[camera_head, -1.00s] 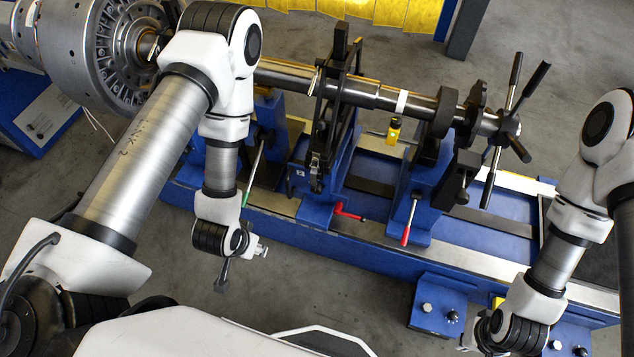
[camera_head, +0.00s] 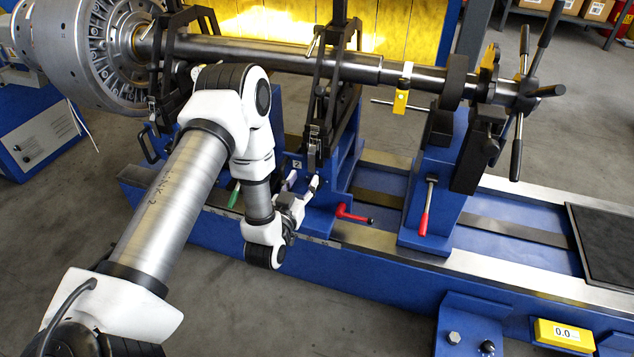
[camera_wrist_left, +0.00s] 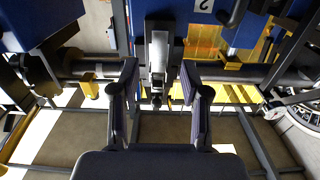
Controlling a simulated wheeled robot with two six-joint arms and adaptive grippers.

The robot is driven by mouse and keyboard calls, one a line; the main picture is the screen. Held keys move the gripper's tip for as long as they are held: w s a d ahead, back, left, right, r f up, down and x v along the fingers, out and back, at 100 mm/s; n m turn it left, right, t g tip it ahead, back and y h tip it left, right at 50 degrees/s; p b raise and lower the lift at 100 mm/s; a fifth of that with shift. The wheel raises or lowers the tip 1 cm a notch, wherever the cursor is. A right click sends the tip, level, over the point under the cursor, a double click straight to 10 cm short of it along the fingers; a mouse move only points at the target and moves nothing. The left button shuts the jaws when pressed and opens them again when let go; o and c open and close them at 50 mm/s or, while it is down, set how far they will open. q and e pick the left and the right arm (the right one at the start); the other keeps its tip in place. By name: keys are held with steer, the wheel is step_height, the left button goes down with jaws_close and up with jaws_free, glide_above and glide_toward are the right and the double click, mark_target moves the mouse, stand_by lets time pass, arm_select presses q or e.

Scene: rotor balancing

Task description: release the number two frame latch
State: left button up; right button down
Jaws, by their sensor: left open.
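The number two frame (camera_head: 325,95) is a black upright frame around the shaft, on a blue stand with a "2" label. Its latch (camera_head: 314,143) is a small metal toggle low on the frame's front. In the left wrist view the silver latch (camera_wrist_left: 159,55) appears in the middle, between the fingers in the picture. My left gripper (camera_head: 302,183) is open just below and in front of the latch, with no visible contact. Its two fingers also show apart and empty in the left wrist view (camera_wrist_left: 160,80). My right gripper is out of view.
The long steel shaft (camera_head: 270,52) runs across above, with a finned rotor (camera_head: 70,50) at left. A red handle (camera_head: 354,214) sticks out low, right of my left gripper. A red-tipped lever (camera_head: 424,220) stands on the right support. Floor in front is clear.

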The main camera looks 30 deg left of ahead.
mark_target(311, 165)
arm_select(q)
steer(key=b+x, duration=0.1)
steer(key=x, duration=0.5)
steer(key=shift+w+r, duration=0.2)
steer(key=shift+w, duration=0.3)
jaws_close()
